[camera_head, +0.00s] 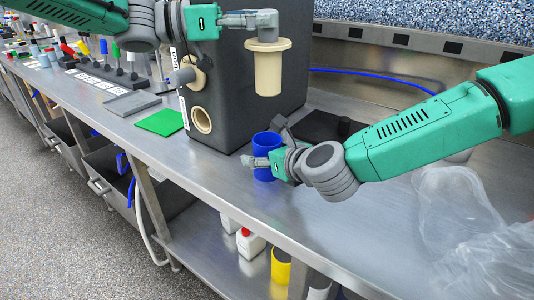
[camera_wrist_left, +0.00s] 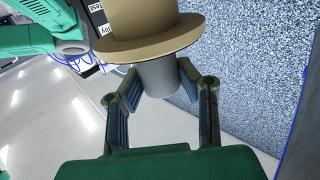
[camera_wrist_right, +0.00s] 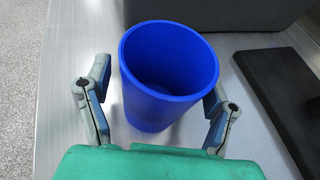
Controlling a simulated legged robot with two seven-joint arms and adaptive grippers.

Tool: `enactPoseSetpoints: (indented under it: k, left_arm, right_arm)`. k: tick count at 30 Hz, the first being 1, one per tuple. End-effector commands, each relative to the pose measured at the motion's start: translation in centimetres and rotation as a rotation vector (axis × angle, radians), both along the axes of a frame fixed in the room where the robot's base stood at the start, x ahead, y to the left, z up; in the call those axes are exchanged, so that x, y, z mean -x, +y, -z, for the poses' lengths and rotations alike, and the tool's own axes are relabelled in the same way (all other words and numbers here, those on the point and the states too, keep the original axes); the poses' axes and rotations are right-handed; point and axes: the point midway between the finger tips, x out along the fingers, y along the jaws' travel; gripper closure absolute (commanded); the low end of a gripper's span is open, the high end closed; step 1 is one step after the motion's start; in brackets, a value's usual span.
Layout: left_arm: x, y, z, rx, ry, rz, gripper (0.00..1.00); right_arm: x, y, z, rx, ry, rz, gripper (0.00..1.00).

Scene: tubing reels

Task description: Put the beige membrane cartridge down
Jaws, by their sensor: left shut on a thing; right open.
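The beige membrane cartridge (camera_head: 268,74) hangs upright in the air in front of the dark grey block, its wide flange near the top. My left gripper (camera_head: 264,20) is shut on the grey neck above the flange. In the left wrist view the cartridge (camera_wrist_left: 150,38) shows beyond the fingertips (camera_wrist_left: 160,80), with the grey neck between them. My right gripper (camera_head: 256,162) is low by a blue cup (camera_head: 264,146). In the right wrist view its open fingers (camera_wrist_right: 160,82) stand on both sides of the blue cup (camera_wrist_right: 150,112); I cannot tell whether they touch it.
The dark grey block (camera_head: 232,80) has round beige ports (camera_head: 201,119) on its side. A black flat piece (camera_head: 318,127) lies behind the cup. A green pad (camera_head: 161,123) and a grey pad (camera_head: 132,103) lie to the left. Clear plastic film (camera_head: 455,205) covers the right.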

Motion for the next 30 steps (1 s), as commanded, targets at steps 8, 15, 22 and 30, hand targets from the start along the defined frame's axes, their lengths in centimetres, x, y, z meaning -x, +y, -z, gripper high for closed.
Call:
enactPoseSetpoints:
  k: [8, 15, 22, 30]
  left_arm:
    - [0.0, 0.0, -0.1, 0.002, -0.001, 0.000, 1.00]
    - [0.2, -0.2, 0.6, -0.004, 0.015, -0.081, 1.00]
    - [0.0, 0.1, 3.2, -0.009, 0.030, -0.138, 1.00]
    - [0.0, 0.1, 10.2, -0.008, 0.031, -0.136, 1.00]
  right_arm:
    - [0.0, 0.0, 0.0, 0.000, 0.000, 0.000, 0.78]
    - [0.0, 0.0, 0.0, 0.000, 0.000, 0.000, 0.78]
    - [0.0, 0.0, 0.0, 0.000, 0.001, 0.000, 0.78]
    - [0.0, 0.0, 0.0, 0.000, 0.001, 0.000, 0.78]
